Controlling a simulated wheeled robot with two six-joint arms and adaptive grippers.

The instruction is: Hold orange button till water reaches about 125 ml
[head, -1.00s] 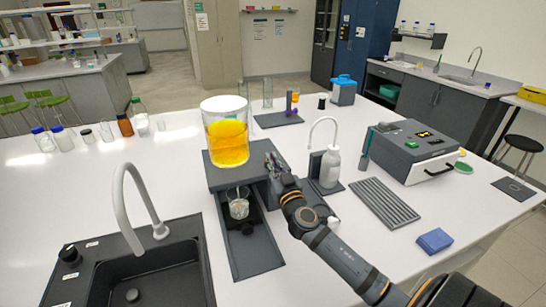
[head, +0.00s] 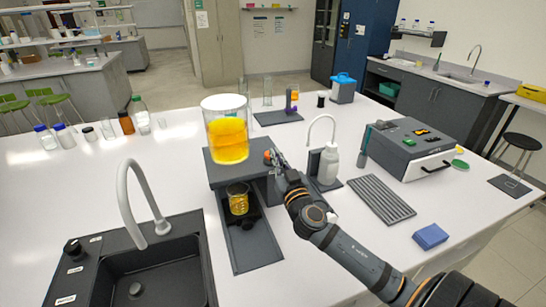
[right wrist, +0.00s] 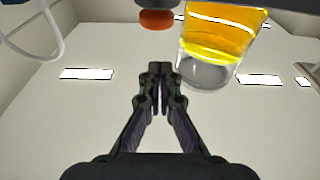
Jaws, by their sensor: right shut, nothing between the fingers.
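A large glass vessel (head: 227,140) with orange-yellow liquid stands on the dark rig (head: 214,177). Below it, a small beaker (head: 238,198) holds orange-yellow liquid; its scale is too small to read. The orange button (head: 268,156) shows at the rig's right side, partly beside my right gripper (head: 276,163). My right gripper is shut and empty. In the right wrist view, which appears upside down, the shut fingertips (right wrist: 160,68) are apart from the orange button (right wrist: 156,20), and the vessel (right wrist: 218,40) is beside them. My left gripper is out of view.
A white wash bottle (head: 328,165) stands close to the right of my gripper. A sink with a grey tap (head: 135,190) is at the front left. A grey boxed device (head: 412,150) and a ribbed dark mat (head: 381,200) lie to the right.

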